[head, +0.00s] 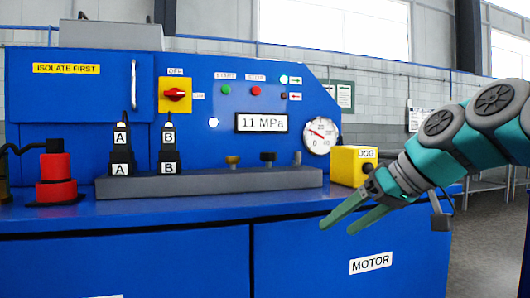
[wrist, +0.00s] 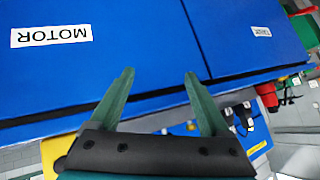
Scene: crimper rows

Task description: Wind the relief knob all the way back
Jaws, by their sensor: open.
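Three small controls stand on the grey manifold block (head: 210,182) in the head view: a brass knob (head: 233,160), a wider black knob (head: 268,157) and a slim grey post (head: 297,158). None has a readable label, so I cannot tell which is the relief knob. The display (head: 262,123) reads 11 MPa, and a round dial gauge (head: 320,134) is to its right. My gripper (head: 337,230) is open and empty, in front of the blue cabinet, lower and further right than the knobs. In the wrist view my gripper (wrist: 159,74) has empty space between its fingers.
Levers A (head: 121,148) and B (head: 169,148) stand at the block's left end. A yellow JOG box (head: 354,166) sits right of the block, close to my arm. A red cylinder (head: 56,178) stands far left. The MOTOR label (head: 370,263) is on the cabinet front.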

